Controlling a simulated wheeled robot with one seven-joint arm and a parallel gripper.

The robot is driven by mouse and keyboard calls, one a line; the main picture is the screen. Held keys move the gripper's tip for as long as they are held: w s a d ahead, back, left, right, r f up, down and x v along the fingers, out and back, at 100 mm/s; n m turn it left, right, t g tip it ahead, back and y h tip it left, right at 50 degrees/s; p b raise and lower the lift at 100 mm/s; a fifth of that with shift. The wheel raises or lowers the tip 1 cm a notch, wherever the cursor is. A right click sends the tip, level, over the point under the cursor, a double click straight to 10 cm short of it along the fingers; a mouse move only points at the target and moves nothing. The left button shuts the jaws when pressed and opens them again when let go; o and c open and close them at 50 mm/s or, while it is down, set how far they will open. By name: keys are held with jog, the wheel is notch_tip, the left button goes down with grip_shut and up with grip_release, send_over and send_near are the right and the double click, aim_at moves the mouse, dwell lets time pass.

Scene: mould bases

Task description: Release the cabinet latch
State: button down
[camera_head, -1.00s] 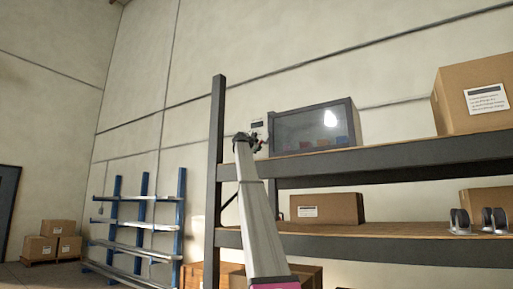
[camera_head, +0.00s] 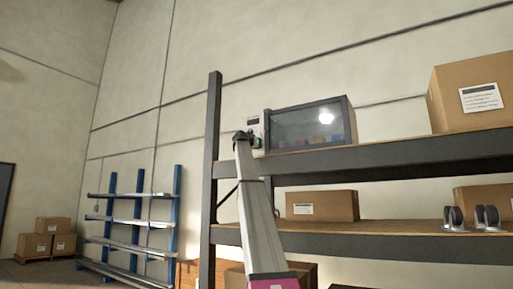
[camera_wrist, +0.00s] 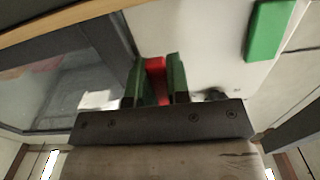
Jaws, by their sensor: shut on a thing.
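The cabinet (camera_head: 300,112) is a dark grey box with a glass front, standing on the upper shelf. A pale panel (camera_head: 255,124) is at its left side. My gripper (camera_head: 245,136) is in front of that panel, beside the cabinet's left edge, small and dark in the head view. In the wrist view my gripper (camera_wrist: 156,82) has its two green-and-black fingers shut on a red latch (camera_wrist: 155,76) between the glass front and the white panel (camera_wrist: 205,45). The fingers hide much of the latch. A green block (camera_wrist: 267,30) is on the white panel, apart from the fingers.
A dark rack post (camera_head: 211,150) stands left of my arm. The upper shelf edge (camera_head: 400,162) runs below the cabinet. A large carton (camera_head: 470,95) is at the right on that shelf, and another carton (camera_head: 320,205) is on the shelf below.

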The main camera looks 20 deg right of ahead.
jog(key=shift+s+f+n, duration=0.15)
jog(key=shift+n, duration=0.15)
jog(key=c, duration=1.1)
grip_release()
jog(key=v, duration=1)
jog(key=shift+s+a, duration=0.25)
jog(key=shift+a, duration=0.05)
